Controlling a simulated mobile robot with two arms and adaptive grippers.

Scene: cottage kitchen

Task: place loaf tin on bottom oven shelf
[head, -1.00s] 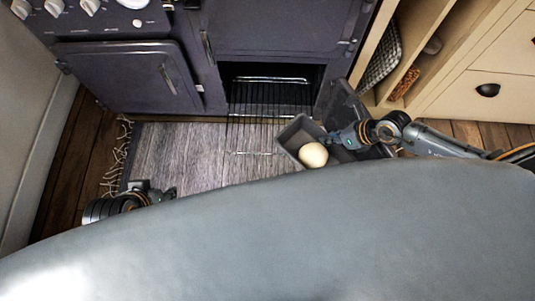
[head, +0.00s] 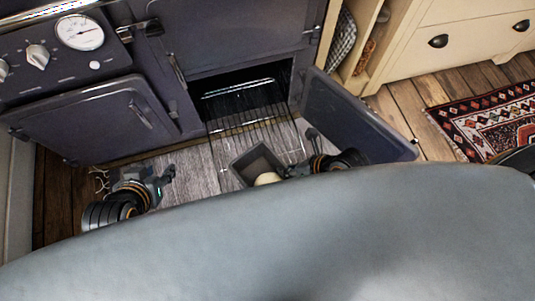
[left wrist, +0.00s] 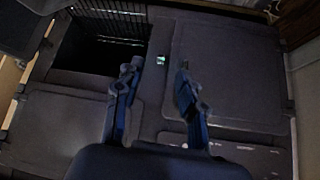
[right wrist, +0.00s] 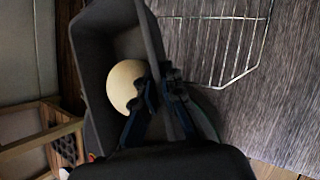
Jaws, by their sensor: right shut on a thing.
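The dark grey loaf tin (head: 257,158) holds a pale round dough ball (head: 267,179). My right gripper (head: 306,165) is shut on the tin's side wall; the grip shows in the right wrist view (right wrist: 163,82), beside the dough ball (right wrist: 126,86). The wire oven shelf (head: 240,127) sticks out of the open dark oven (head: 240,85). The tin overlaps its outer end in the head view; I cannot tell if they touch. My left gripper (head: 166,178) is low at the left, with open, empty fingers in the left wrist view (left wrist: 155,78).
The open oven door (head: 355,118) stands right of the tin and right arm. A closed oven door (head: 95,120) is at the left. A grey mat (head: 200,165) lies below the shelf. Cream drawers (head: 450,40) and a patterned rug (head: 490,120) are at the right.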

